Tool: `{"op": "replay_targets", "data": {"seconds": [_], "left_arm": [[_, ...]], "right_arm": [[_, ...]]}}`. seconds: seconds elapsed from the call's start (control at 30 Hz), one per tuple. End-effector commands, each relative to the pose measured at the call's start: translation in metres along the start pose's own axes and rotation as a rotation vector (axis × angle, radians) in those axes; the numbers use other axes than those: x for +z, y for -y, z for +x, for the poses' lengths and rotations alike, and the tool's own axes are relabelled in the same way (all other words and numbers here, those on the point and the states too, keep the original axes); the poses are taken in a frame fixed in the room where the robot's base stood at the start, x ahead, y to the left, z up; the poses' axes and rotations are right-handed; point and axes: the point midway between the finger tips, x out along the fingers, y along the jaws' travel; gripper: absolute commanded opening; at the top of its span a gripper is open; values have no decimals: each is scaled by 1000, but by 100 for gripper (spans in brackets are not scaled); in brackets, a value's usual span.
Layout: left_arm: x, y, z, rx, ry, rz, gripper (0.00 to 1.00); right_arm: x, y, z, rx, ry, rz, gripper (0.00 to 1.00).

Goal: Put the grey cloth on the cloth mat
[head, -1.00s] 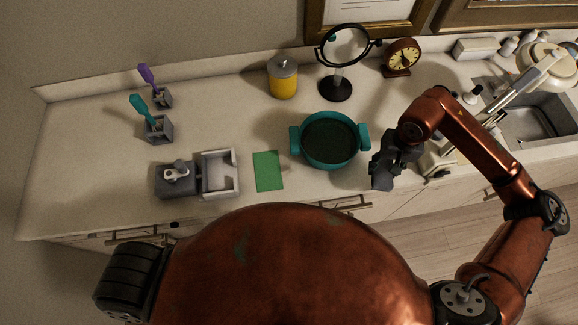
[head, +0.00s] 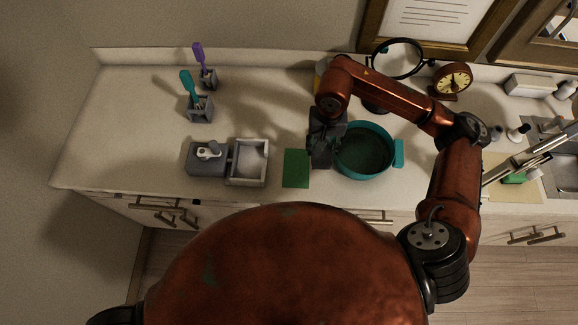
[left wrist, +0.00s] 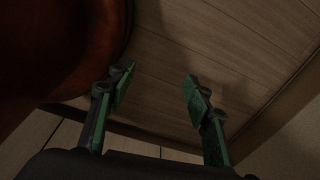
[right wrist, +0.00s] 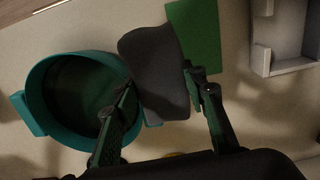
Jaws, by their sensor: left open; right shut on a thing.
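The grey cloth (right wrist: 155,65) is a dark, limp piece between the fingers of my right gripper (right wrist: 160,88) in the right wrist view. In the head view my right gripper (head: 322,153) is above the counter, between the teal pot and the flat green mat (head: 296,168). The green mat also shows in the right wrist view (right wrist: 198,32), just beyond the cloth, whose edge overlaps it in the picture. I cannot tell whether they touch. My left gripper (left wrist: 155,92) is open and empty above the wooden floor in the left wrist view.
The teal pot (head: 398,154) stands right of the mat, close to my right gripper. A light grey tray (head: 247,181) and a grey block with a white item (head: 208,151) are left of the mat. Brush holders (head: 200,109) stand further back. Clear counter lies behind the tray.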

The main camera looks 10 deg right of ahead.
Motion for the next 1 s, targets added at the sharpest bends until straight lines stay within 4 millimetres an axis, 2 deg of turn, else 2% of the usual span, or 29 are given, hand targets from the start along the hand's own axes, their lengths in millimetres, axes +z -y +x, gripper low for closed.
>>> {"op": "replay_targets", "data": {"seconds": [0.3, 1.0], "left_arm": [[-16, 2, -5, -2, -20, 2, 46], [-8, 3, -14, -3, -10, -1, 46]], "right_arm": [[21, 38, -3, -4, 12, 632, 17], [76, 109, -14, 11, 14, 2068, 17]]}}
